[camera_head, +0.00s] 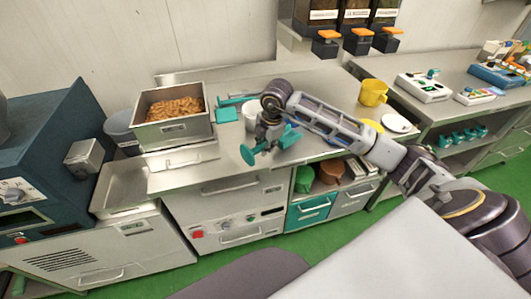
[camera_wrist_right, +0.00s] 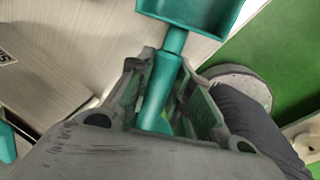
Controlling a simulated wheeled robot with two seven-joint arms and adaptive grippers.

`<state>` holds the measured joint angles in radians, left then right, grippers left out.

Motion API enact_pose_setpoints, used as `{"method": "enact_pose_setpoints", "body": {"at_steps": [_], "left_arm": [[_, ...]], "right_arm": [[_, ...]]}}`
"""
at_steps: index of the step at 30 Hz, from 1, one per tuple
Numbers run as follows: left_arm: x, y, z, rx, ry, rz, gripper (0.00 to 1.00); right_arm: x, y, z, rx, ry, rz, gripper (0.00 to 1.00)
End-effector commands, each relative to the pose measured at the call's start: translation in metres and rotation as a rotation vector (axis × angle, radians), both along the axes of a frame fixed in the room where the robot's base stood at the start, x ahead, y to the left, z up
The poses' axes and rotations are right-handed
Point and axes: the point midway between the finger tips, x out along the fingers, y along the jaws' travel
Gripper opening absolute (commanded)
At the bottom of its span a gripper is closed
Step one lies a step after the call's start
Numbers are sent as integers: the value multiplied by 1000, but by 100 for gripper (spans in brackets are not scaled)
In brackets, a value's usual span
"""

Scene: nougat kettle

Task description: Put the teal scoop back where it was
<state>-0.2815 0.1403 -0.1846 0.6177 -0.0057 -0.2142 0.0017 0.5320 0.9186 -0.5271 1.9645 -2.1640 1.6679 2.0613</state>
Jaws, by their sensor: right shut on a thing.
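The teal scoop (camera_head: 290,137) is in my right gripper (camera_head: 268,143), above the front part of the steel counter. In the right wrist view the scoop's handle (camera_wrist_right: 160,88) runs between the two fingers of the right gripper (camera_wrist_right: 165,95), which is shut on it. The scoop's wide pan (camera_wrist_right: 195,10) sticks out past the fingertips at the top of that view. A teal holder-like piece (camera_head: 227,109) lies on the counter behind and left of the gripper; its exact shape is too small to tell. My left gripper is not in view.
A steel bin of brown nuts (camera_head: 173,125) stands left on the counter. A white cup (camera_head: 250,117) is close behind the gripper. A yellow jug (camera_head: 373,93) and a white plate (camera_head: 396,123) are to the right. Dispensers with orange levers (camera_head: 358,36) hang at the back.

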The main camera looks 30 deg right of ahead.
Motion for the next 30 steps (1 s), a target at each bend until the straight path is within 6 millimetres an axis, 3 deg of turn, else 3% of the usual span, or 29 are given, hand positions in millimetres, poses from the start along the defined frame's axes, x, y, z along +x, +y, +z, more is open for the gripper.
{"method": "enact_pose_setpoints", "body": {"at_steps": [11, 26, 27, 30], "left_arm": [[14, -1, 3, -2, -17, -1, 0], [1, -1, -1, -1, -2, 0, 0], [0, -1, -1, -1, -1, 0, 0], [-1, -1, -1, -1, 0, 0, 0]], "right_arm": [[-1, 0, -34, 0, 1, -1, 0], [0, 0, -39, 0, 0, 0, 0], [0, 0, -39, 0, 1, 0, 23], [0, 0, -39, 0, 1, 0, 36]]}}
